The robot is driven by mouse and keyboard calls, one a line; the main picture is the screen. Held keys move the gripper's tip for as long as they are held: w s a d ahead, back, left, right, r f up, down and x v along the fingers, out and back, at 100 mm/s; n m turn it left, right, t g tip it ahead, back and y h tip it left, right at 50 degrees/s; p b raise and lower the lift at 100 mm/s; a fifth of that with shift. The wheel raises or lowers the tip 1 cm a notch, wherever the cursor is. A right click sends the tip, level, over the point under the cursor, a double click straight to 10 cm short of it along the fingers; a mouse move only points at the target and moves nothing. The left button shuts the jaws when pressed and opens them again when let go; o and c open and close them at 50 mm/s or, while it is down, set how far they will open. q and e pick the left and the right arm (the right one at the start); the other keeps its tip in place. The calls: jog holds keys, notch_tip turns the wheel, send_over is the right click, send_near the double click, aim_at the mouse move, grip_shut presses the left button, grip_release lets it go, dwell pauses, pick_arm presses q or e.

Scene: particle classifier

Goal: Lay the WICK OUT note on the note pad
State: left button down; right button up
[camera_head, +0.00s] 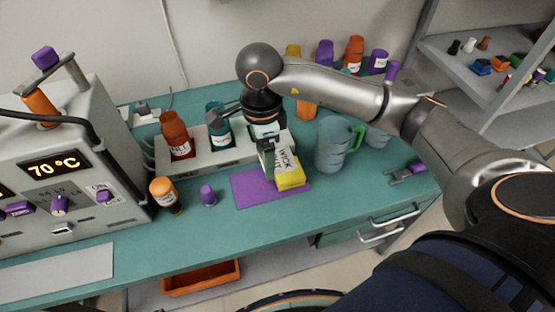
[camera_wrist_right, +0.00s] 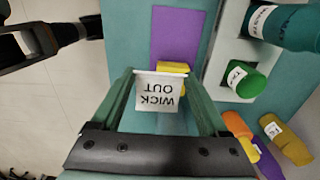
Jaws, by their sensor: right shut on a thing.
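The WICK OUT note (camera_wrist_right: 157,95) is a white paper with black print. It is pinched between the fingers of my right gripper (camera_wrist_right: 165,98), and also shows in the head view (camera_head: 286,158). A flat purple pad (camera_head: 246,189) lies on the bench, with a yellow block (camera_head: 291,182) at its right. The gripper is over the pad's right part. The note's lower edge overlaps the yellow block in the picture; I cannot tell whether they touch. The purple pad (camera_wrist_right: 176,35) and yellow block (camera_wrist_right: 172,67) show beyond the note. Dark parts at the wrist view's upper left may be my left gripper (camera_wrist_right: 92,26).
A white rack (camera_head: 205,160) with brown and green bottles stands behind the pad. A purple-capped vial (camera_head: 208,196) and an orange-capped jar (camera_head: 164,194) stand left. A glass jug (camera_head: 332,146) stands right. The bench front is clear.

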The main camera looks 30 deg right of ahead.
aim_at(277, 163)
jog(key=d+f, duration=0.1)
jog(key=w+d+f, duration=0.1)
jog(key=f, duration=0.1)
jog(key=w+d+f, duration=0.1)
jog(key=f, duration=0.1)
jog(key=shift+d+f, duration=0.1)
jog(key=shift+d, duration=0.25)
jog(key=f, duration=0.2)
jog(key=f+p, duration=0.1)
jog(key=shift+w+d+f, duration=0.1)
jog(key=shift+d, duration=0.15)
jog(key=shift+f, duration=0.25)
jog(key=shift+f, duration=0.2)
jog(key=o, duration=1.2)
jog(key=shift+r, duration=0.1)
jog(key=shift+c, duration=0.2)
jog(key=shift+r, duration=0.1)
notch_tip(277, 163, up, 12)
jog(key=shift+r+b, duration=0.1)
jog(key=shift+b, duration=0.4)
